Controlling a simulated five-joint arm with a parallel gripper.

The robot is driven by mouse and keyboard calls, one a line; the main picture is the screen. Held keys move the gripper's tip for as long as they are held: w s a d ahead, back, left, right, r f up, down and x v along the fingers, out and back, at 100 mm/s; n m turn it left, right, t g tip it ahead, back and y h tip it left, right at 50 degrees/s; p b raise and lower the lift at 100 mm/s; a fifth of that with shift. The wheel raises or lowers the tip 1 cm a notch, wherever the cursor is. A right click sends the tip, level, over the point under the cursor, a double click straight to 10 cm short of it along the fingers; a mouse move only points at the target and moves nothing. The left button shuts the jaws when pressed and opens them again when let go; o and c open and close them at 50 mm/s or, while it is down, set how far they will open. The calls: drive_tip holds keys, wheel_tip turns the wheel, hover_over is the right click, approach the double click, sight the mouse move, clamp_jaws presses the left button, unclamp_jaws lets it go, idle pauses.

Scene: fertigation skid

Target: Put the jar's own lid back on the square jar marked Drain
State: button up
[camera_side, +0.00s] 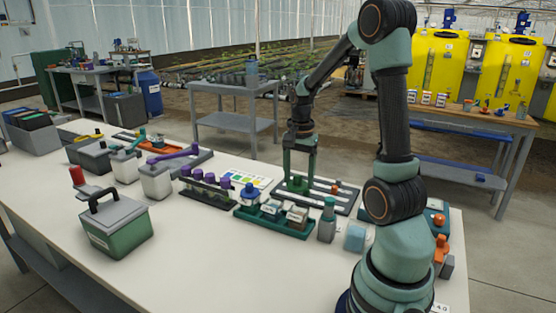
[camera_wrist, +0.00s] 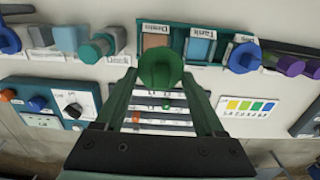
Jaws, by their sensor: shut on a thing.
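My gripper (camera_side: 300,170) is upright above the grey slatted tray, behind the teal rack. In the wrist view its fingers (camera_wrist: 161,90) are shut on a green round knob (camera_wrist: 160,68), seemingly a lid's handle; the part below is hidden. The square jar marked Drain (camera_wrist: 156,40) stands in the teal rack, lidless, with a brownish top showing. In the side view it seems to be the right-hand jar (camera_side: 297,212). A square jar marked Tank (camera_wrist: 201,47), bluish inside and also open, stands beside it. A jar with a blue lid (camera_wrist: 243,56) is at the rack's other end.
The slatted tray (camera_side: 347,207) holds a small red-orange piece (camera_side: 334,188). A teal-capped bottle (camera_side: 327,220) and a pale blue block (camera_side: 355,237) stand right of the rack. A purple-topped vial rack (camera_side: 207,189) is left.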

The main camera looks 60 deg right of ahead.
sight(301, 188)
drive_tip(key=shift+s+a+f, duration=0.45)
drive_tip(key=shift+s+f, duration=0.05)
drive_tip(key=shift+s, duration=0.05)
drive_tip(key=shift+f, duration=2.5)
drive_tip(key=o, duration=1.3)
drive_tip(key=shift+r, duration=3.55)
